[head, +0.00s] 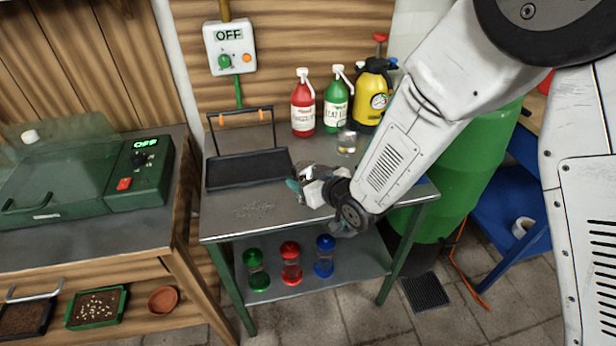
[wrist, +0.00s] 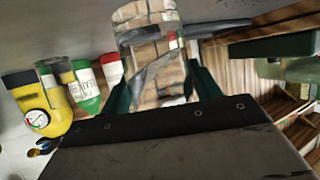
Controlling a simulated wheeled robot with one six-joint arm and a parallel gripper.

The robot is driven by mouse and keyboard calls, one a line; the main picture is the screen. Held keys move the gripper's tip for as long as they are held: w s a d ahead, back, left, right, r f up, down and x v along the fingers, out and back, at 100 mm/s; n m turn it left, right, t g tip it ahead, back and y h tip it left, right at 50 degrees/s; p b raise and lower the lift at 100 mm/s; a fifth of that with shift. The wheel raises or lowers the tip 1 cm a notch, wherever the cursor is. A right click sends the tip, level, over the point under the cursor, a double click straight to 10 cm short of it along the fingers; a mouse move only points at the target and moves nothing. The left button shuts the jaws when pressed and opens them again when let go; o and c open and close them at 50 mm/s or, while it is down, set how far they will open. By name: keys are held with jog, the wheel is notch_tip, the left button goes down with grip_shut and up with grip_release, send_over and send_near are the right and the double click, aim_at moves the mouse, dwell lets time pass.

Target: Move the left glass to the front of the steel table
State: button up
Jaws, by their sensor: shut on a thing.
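My gripper (head: 298,186) is low over the middle of the steel table (head: 225,224), just right of the black tray. In the wrist view my gripper (wrist: 163,88) is shut on a clear glass (wrist: 148,20), with a dark green finger on each side. In the head view this glass is mostly hidden by the gripper, and I cannot tell whether it touches the table. A second clear glass (head: 346,144) stands upright farther back on the right, in front of the bottles.
A black tray with a raised handle (head: 245,170) is close left of the gripper. A red bottle (head: 303,105), a green bottle (head: 337,101) and a yellow sprayer (head: 371,95) stand at the back. The table's front left is clear. Hourglasses (head: 290,263) stand on the lower shelf.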

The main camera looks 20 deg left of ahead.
jog(key=shift+f, duration=0.1)
jog(key=o, duration=1.3)
